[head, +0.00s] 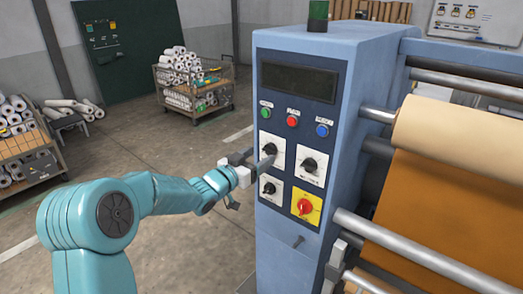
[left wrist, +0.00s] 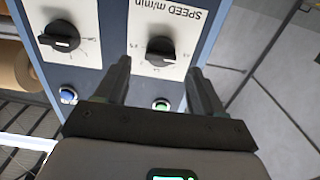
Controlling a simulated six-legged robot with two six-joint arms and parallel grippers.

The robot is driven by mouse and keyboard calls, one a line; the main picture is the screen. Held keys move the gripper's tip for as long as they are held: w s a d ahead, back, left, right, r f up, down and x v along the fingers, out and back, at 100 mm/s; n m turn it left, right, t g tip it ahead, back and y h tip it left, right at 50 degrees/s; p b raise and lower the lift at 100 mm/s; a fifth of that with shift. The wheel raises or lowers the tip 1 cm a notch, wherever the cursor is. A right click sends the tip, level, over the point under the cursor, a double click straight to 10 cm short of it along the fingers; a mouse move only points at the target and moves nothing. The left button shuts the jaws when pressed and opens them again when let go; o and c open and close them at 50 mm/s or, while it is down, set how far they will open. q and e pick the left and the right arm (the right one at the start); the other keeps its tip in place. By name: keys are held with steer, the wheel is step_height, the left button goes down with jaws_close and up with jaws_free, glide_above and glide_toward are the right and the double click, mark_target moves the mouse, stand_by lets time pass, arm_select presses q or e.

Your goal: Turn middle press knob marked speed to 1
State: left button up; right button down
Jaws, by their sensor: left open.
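The speed knob (head: 270,149) is a black knob on a white plate at the upper left of the press panel. In the left wrist view, upside down, the plate reads "SPEED m/min" above the black knob (left wrist: 160,50). The scale numbers are too small to read surely. My left gripper (head: 257,161) is at the panel just in front of this knob. In the left wrist view my left gripper (left wrist: 160,68) is open, its fingers on either side of the knob's lower part. I cannot tell whether they touch it. My right gripper is not in view.
Another black knob (head: 310,165) sits right of it, a smaller black knob (head: 269,188) below, and a red knob on a yellow plate (head: 305,206) lower right. Green (head: 265,113), red (head: 292,121) and blue (head: 321,130) buttons lie above. Rollers (head: 450,130) stand right.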

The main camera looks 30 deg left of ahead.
mark_target(269, 150)
arm_select(q)
steer(key=shift+w+d, duration=0.1)
steer(key=shift+w, duration=1.2)
steer(key=c, duration=1.1)
steer(key=shift+f+m+b, duration=0.2)
steer(key=shift+m+b, duration=0.2)
steer(key=shift+b, duration=0.15)
steer(key=m+b, duration=0.3)
steer(key=b, duration=0.2)
steer(key=shift+f+m, duration=0.1)
steer(key=shift+m, duration=0.3)
steer(key=shift+m+b, duration=1)
steer(key=shift+m, duration=0.1)
steer(key=shift+d+m+b, duration=0.1)
steer(key=shift+m+b, duration=0.6)
steer(key=shift+m, duration=0.3)
steer(key=shift+r, duration=0.2)
